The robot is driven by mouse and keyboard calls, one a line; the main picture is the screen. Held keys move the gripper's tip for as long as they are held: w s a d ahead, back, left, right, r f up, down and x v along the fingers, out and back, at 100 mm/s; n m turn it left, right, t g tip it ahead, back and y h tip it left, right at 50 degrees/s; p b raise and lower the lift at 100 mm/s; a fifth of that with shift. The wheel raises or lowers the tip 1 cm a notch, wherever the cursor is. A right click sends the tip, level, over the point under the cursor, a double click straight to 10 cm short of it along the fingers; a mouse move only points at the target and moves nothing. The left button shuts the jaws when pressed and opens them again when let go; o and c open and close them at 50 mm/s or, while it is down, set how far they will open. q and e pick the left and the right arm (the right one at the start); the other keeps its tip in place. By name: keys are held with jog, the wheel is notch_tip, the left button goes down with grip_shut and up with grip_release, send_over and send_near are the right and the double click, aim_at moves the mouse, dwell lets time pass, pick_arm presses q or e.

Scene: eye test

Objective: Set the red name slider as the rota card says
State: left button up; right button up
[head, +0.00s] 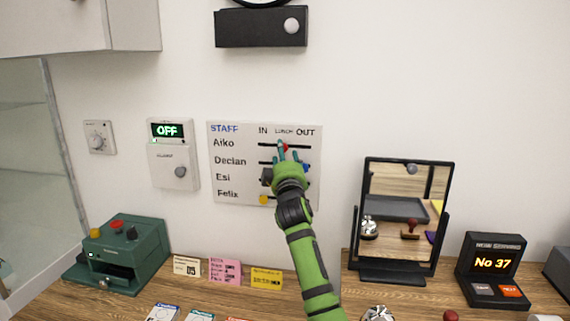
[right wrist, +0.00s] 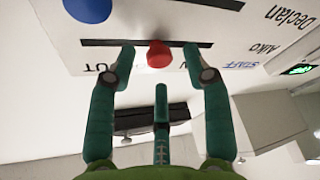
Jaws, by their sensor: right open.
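The STAFF board (head: 225,171) on the wall has rows Aiko, Declan, Esi and Felix under IN, LUNCH and OUT. The red slider (head: 285,147) is in Aiko's slot, near the middle under LUNCH. The right wrist view shows the red slider (right wrist: 159,54) upside down. My right gripper (head: 282,150) is open at the board. Its two outer fingertips (right wrist: 159,50) stand either side of the red slider with gaps. A white card (head: 187,265), a pink card (head: 225,271) and a yellow card (head: 266,278) stand on the counter. Their writing is too small to read, so I cannot tell which is the rota.
The blue slider (head: 306,167) is at Declan's OUT end, and the yellow slider (head: 263,199) at Felix's IN end. A display reading OFF (head: 167,130) is left of the board. A mirror (head: 403,215) stands right. A green machine (head: 122,252) stands on the counter at left.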

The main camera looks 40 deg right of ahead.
jog(key=v, duration=0.6)
jog(key=shift+w+a+r, duration=0.1)
dwell(0.4)
